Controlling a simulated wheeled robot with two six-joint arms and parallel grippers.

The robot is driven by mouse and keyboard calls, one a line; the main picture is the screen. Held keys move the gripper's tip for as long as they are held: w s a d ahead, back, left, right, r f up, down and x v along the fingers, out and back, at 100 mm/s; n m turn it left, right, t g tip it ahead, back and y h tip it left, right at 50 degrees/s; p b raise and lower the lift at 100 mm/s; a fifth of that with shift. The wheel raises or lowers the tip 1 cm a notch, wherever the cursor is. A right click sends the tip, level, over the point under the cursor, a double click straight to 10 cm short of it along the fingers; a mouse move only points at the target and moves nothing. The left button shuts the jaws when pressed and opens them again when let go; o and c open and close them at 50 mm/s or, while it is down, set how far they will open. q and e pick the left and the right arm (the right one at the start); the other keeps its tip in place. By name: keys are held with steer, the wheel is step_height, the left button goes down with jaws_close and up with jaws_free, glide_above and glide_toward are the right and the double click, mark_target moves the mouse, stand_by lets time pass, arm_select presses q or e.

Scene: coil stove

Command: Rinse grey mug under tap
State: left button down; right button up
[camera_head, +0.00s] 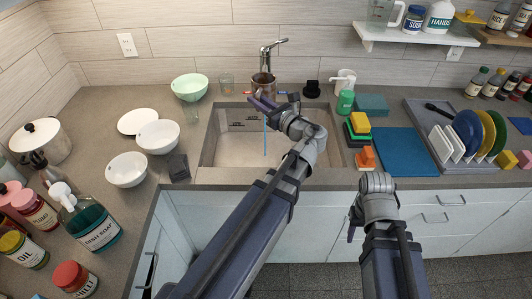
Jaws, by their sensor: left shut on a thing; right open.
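A brownish-grey mug (263,88) is upright under the tap (266,58), above the back of the sink. It looks like the grey mug; its lower part is hidden by my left gripper (266,102). My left gripper is shut on it. A thin blue stream of water (265,138) shows below the gripper, over the sink basin (235,150). My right gripper (354,216) is low in front of the counter, right of the sink. It is mostly hidden by its own wrist, and I see nothing in it.
Bowls (158,136) and a plate (137,121) stand left of the sink. Sponges (360,122), a blue mat (404,151) and a dish rack tray (427,120) lie to the right. Soap (95,232) and bottles crowd the left counter. A shelf (385,33) hangs upper right.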

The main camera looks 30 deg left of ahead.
arm_select(q)
steer(key=d+f+t+b, duration=0.1)
steer(key=f+b, duration=0.7)
steer(key=f, duration=0.1)
steer(key=d+f+m+t+b, duration=0.1)
steer(key=d+f+b, duration=0.1)
steer(key=f+b, duration=0.6)
steer(key=shift+s+d+f+h, duration=0.2)
steer(key=shift+d+f+h, duration=0.1)
steer(key=shift+f+h, duration=0.1)
steer(key=shift+w, duration=0.1)
steer(key=w+a+f+b, duration=0.2)
steer(key=w+a, duration=0.7)
steer(key=a, duration=0.1)
steer(key=shift+w+f+b, duration=0.3)
steer(key=shift+b, duration=0.05)
steer(key=shift+w+d, duration=0.15)
steer(key=shift+w, duration=0.05)
steer(key=shift+w+d, duration=0.25)
steer(key=shift+d, duration=0.05)
steer(key=shift+s+a, duration=0.1)
steer(key=shift+s, duration=0.05)
